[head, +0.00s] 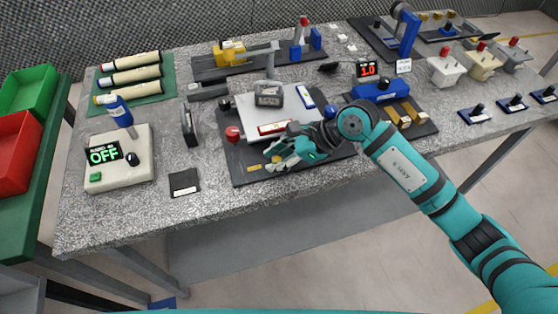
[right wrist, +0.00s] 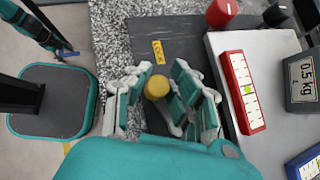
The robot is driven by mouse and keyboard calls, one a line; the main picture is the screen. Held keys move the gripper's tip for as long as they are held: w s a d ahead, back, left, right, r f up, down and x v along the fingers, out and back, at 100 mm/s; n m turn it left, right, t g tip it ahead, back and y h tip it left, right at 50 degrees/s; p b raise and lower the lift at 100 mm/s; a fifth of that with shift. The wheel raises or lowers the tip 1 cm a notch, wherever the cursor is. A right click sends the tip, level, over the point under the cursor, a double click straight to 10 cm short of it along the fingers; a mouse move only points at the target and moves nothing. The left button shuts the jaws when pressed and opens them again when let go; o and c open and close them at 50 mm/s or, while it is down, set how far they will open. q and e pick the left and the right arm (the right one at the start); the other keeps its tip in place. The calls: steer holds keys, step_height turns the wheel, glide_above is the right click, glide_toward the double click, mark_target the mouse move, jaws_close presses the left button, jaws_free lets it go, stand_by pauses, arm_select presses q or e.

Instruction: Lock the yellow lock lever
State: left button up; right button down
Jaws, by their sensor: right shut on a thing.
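The yellow lock lever shows as a round yellow knob (right wrist: 157,87) in the right wrist view, on the front part of the dark base plate (head: 240,178). In the head view the knob (head: 277,159) is partly covered by my fingers. My right gripper (head: 284,154) is shut on the knob, with a finger on each side in the right wrist view (right wrist: 158,84). A yellow LOCK label (right wrist: 159,52) lies on the plate near the knob; it also shows in the head view (head: 254,168). My left gripper is not in view.
A red knob (head: 232,133) stands at the plate's left edge. A light plate beside my fingers bears a red-framed level (right wrist: 242,90) and a 0.5 kg weight (head: 268,94). The table's front strip is clear.

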steer(key=shift+w+a+m+t+h, duration=0.25)
steer(key=shift+w+m+t, duration=0.15)
steer(key=shift+m+t, duration=0.5)
steer(key=shift+w+a+m+t+h, duration=0.1)
steer(key=shift+w+m+t+h, duration=0.3)
steer(key=shift+m, duration=0.7)
steer(key=shift+t, duration=0.3)
steer(key=c, duration=1.1)
jaws_free()
steer(key=shift+c, duration=0.2)
steer(key=v, duration=1.2)
steer(key=shift+w+d+f, duration=0.1)
